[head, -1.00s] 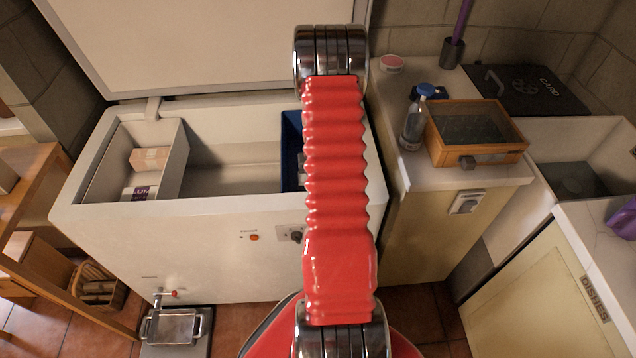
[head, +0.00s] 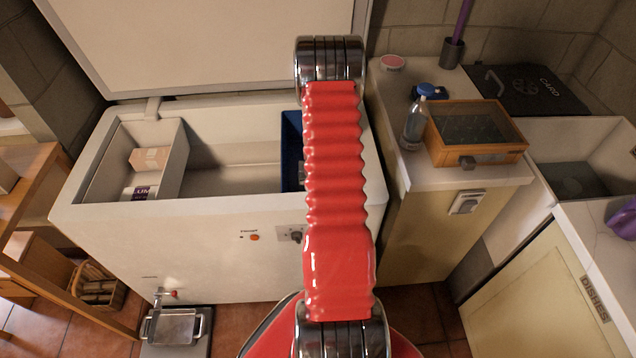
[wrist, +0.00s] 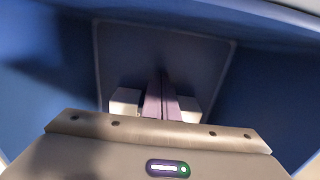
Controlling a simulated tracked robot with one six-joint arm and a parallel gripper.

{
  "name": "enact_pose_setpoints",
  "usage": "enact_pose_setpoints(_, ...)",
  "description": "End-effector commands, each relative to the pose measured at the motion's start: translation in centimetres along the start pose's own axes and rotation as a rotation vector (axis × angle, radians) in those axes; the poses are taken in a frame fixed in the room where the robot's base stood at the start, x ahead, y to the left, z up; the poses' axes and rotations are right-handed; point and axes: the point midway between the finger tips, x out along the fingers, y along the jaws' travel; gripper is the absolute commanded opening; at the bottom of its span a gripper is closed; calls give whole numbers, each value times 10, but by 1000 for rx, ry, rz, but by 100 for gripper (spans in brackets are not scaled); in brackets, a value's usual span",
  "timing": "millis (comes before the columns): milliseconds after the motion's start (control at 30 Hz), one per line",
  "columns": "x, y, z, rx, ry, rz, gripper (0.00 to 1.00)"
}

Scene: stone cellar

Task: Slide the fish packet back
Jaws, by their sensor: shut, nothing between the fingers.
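My gripper (wrist: 162,78) is shut and empty in the wrist view. Its fingers point down into a blue-walled bin (wrist: 65,85). The head view shows this blue bin (head: 291,138) inside the open freezer, partly behind my red arm; my gripper is hidden there. A small pale thing shows low in the bin beside the arm, too little to identify. Pale blocks flank my fingers in the wrist view; I cannot tell what they are. I cannot make out a fish packet for certain. In the freezer's left compartment lie a peach packet (head: 150,159) and a white packet with purple lettering (head: 139,192).
The white freezer (head: 200,225) has its lid (head: 210,45) raised behind. The middle of its well is bare. On the counter to the right stand a bottle (head: 414,125) and an orange-framed box (head: 475,135). A wooden shelf (head: 25,190) is at the left.

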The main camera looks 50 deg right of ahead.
Motion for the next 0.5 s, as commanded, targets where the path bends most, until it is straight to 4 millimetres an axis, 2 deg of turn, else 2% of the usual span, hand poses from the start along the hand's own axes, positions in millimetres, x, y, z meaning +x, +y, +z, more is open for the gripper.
enact_pose_setpoints(500, 5, 0, 0, 0, 0, 0, 0)
